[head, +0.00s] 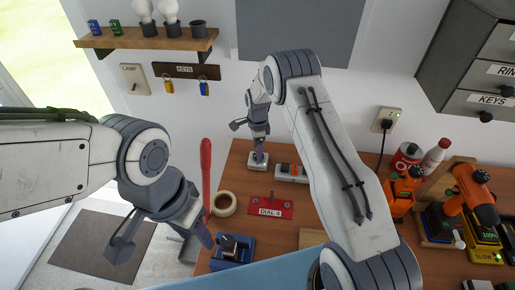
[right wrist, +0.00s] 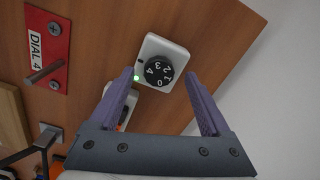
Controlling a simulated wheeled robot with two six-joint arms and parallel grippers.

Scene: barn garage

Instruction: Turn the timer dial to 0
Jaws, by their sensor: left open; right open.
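The timer (head: 257,161) is a small white box on the wooden bench. In the right wrist view its black dial (right wrist: 158,72) carries white numerals 0 to 4, and a small dark mark sits on the housing near the 4 and 3. A green light glows at its edge. My right gripper (right wrist: 159,76) is open, its purple fingertips on either side of the dial with gaps showing. In the head view the right gripper (head: 250,140) points down at the timer. My left gripper (head: 160,243) is open and empty at the lower left, off the bench's left edge.
A red DIAL 4 plate (head: 270,207) with a peg lies in front of the timer. A red rod (head: 206,175) stands near my left gripper. Drills (head: 470,195) are at right.

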